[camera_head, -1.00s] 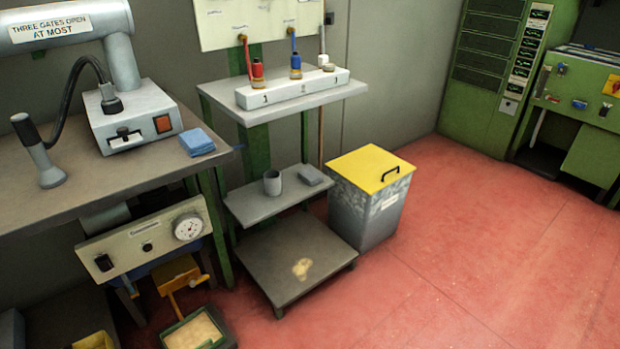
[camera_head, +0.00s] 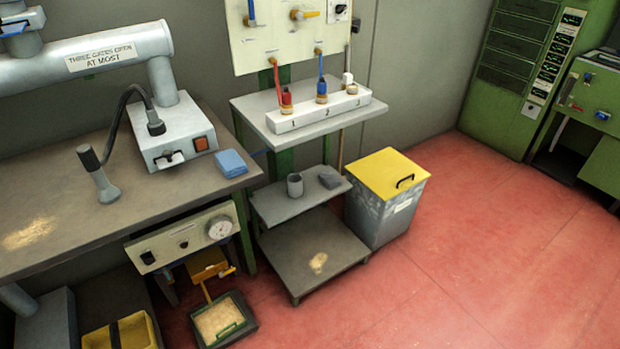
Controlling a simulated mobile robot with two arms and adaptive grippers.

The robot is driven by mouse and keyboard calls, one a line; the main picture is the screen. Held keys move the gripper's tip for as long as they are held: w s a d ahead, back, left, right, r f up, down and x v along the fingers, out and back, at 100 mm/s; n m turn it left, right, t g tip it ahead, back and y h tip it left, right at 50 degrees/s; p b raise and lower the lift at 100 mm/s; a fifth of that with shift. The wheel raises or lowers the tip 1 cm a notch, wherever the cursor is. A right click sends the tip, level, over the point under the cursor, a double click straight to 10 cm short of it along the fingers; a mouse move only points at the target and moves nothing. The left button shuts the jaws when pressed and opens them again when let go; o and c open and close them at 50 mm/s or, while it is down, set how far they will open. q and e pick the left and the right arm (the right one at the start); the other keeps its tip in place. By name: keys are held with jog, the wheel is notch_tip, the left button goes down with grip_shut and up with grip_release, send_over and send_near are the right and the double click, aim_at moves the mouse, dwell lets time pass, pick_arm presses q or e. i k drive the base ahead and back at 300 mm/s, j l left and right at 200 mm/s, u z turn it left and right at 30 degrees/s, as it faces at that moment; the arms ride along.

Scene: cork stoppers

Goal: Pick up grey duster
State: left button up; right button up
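A small grey folded cloth, which looks like the grey duster (camera_head: 330,180), lies on the small middle shelf (camera_head: 290,208) of the stand. It is just right of a grey cup (camera_head: 295,185). A blue folded cloth (camera_head: 231,162) lies apart from it, near the right end of the workbench. Neither of my grippers shows in the head view, so nothing is seen touching the grey cloth.
The workbench (camera_head: 70,190) carries a white box (camera_head: 175,135) with a hose. A white numbered rack (camera_head: 318,112) stands on the shelf above the grey cloth. A yellow-lidded bin (camera_head: 385,205) stands right of the stand. Red floor (camera_head: 480,240) is clear at the right.

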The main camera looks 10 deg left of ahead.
aim_at(327, 177)
jog(key=i+l+u, duration=0.65)
jog(key=u, duration=0.15)
